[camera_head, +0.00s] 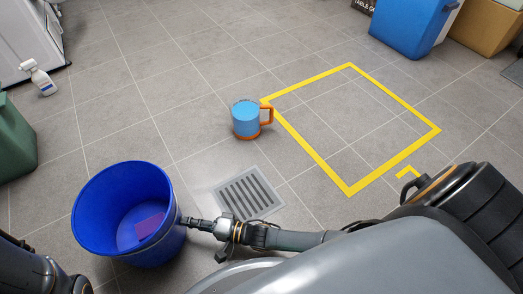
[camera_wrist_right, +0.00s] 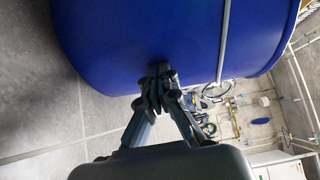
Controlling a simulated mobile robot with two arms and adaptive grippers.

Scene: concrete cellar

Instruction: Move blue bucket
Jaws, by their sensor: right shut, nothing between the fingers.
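The blue bucket (camera_head: 90,215) stands upright on the tiled floor at the lower left of the head view. A flat purple piece (camera_head: 150,225) lies inside it. My right gripper (camera_head: 186,221) is shut and empty, its fingertips at the bucket's right side. In the right wrist view the bucket's wall (camera_wrist_right: 165,45) fills the top, and the shut fingertips (camera_wrist_right: 160,72) are at or very near it; I cannot tell whether they touch. A thin grey line, perhaps the bucket's handle (camera_wrist_right: 224,40), crosses the wall there. My left gripper is not in view.
A yellow taped square (camera_head: 348,190) marks the floor at the right, empty inside. A blue and orange mug (camera_head: 246,120) stands at its left corner. A floor drain (camera_head: 248,194) lies right of the bucket. A green container (camera_head: 14,140) and a spray bottle (camera_head: 40,78) are at the left.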

